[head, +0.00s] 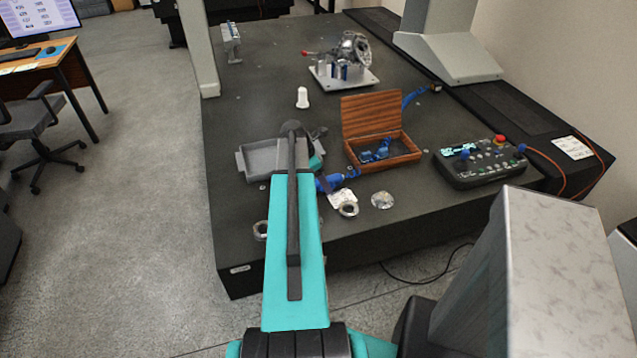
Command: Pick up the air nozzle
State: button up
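Two blue items on the dark granite table could be the air nozzle, and I cannot tell which. One blue item (337,181) lies just right of my arm, in front of the open wooden box. A slimmer blue item (412,97) with a dark end lies behind the box, at the right. My arm reaches out over the table from the front. My gripper (318,146) is at its far end, between the grey tray and the wooden box, largely hidden by the arm. Its fingers do not show clearly, nor whether it holds anything.
A grey tray (255,172) is left of my arm, and the wooden box (399,159) with blue pieces is right. A control pendant (478,162), white bottle (302,97), metal ring (348,209) and round disc (382,200) are around. A metal part (350,55) stands behind.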

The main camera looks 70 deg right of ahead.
jog(key=shift+s+d+f, duration=0.15)
jog(key=shift+f, duration=0.25)
